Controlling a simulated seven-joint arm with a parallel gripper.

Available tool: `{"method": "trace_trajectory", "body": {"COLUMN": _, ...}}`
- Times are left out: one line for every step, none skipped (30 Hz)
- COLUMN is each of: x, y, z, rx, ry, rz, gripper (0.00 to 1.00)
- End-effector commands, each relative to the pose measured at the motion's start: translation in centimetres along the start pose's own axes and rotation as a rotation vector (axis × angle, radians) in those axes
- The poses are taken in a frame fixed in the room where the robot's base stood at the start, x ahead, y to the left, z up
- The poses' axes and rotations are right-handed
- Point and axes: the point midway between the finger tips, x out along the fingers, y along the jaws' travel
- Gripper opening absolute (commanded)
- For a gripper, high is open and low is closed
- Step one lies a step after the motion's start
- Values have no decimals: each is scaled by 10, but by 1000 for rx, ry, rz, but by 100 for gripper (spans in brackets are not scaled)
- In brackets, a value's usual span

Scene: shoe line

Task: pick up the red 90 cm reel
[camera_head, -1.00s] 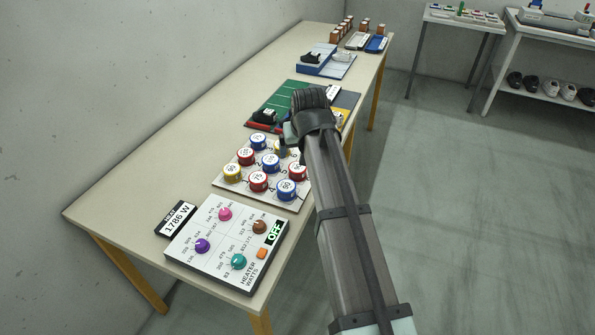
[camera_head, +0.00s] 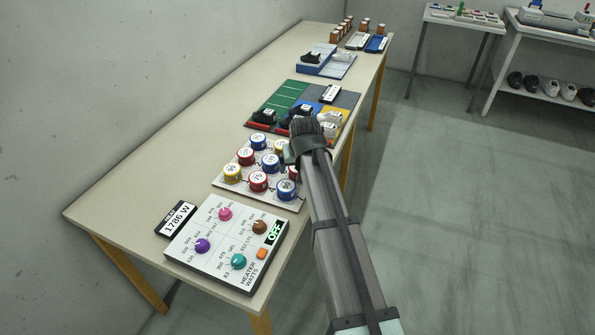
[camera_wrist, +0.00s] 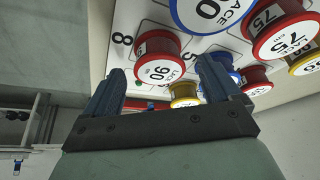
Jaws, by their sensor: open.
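In the wrist view the red reel marked 90 (camera_wrist: 158,66) sits on the white board beside a printed 8. My gripper (camera_wrist: 163,74) is open, with one dark blue finger on each side of the reel in the picture. Nothing is held; I cannot tell how far the fingertips are above the board. In the head view a red reel (camera_head: 291,172) at the board's right edge is mostly hidden behind my arm. My fingers are hidden there too.
Close by on the board (camera_head: 222,184) stand other reels: a red one marked 75 (camera_wrist: 282,28), a large blue one (camera_wrist: 205,8) and a yellow one (camera_wrist: 184,92). A heater panel (camera_head: 215,262) lies in front; a coloured mat (camera_head: 280,96) with shoes lies behind.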

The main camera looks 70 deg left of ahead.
Motion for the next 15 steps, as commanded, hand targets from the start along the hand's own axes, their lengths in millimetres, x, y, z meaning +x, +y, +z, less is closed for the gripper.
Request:
{"method": "trace_trajectory", "body": {"x": 8, "y": 0, "z": 0, "rx": 0, "ry": -2, "rz": 0, "gripper": 90}}
{"method": "trace_trajectory", "body": {"x": 12, "y": 0, "z": 0, "rx": 0, "ry": -2, "rz": 0, "gripper": 90}}
{"method": "trace_trajectory", "body": {"x": 16, "y": 0, "z": -1, "rx": 0, "ry": -1, "rz": 0, "gripper": 90}}
{"method": "trace_trajectory", "body": {"x": 18, "y": 0, "z": -1, "rx": 0, "ry": 0, "rz": 0, "gripper": 90}}
{"method": "trace_trajectory", "body": {"x": 19, "y": 0, "z": -1, "rx": 0, "ry": 0, "rz": 0, "gripper": 90}}
{"method": "trace_trajectory", "body": {"x": 20, "y": 0, "z": 0, "rx": 0, "ry": 0, "rz": 0, "gripper": 90}}
{"method": "trace_trajectory", "body": {"x": 21, "y": 0, "z": 0, "rx": 0, "ry": 0, "rz": 0, "gripper": 90}}
{"method": "trace_trajectory", "body": {"x": 21, "y": 0, "z": 0, "rx": 0, "ry": 0, "rz": 0, "gripper": 90}}
{"method": "trace_trajectory", "body": {"x": 20, "y": 0, "z": 0, "rx": 0, "ry": 1, "rz": 0, "gripper": 90}}
{"method": "trace_trajectory", "body": {"x": 20, "y": 0, "z": 0, "rx": 0, "ry": 0, "rz": 0, "gripper": 90}}
{"method": "trace_trajectory", "body": {"x": 20, "y": 0, "z": 0, "rx": 0, "ry": 0, "rz": 0, "gripper": 90}}
{"method": "trace_trajectory", "body": {"x": 20, "y": 0, "z": 0, "rx": 0, "ry": 0, "rz": 0, "gripper": 89}}
{"method": "trace_trajectory", "body": {"x": 20, "y": 0, "z": 0, "rx": 0, "ry": 0, "rz": 0, "gripper": 87}}
{"method": "trace_trajectory", "body": {"x": 20, "y": 0, "z": 0, "rx": 0, "ry": 0, "rz": 0, "gripper": 84}}
{"method": "trace_trajectory", "body": {"x": 20, "y": 0, "z": 0, "rx": 0, "ry": 0, "rz": 0, "gripper": 80}}
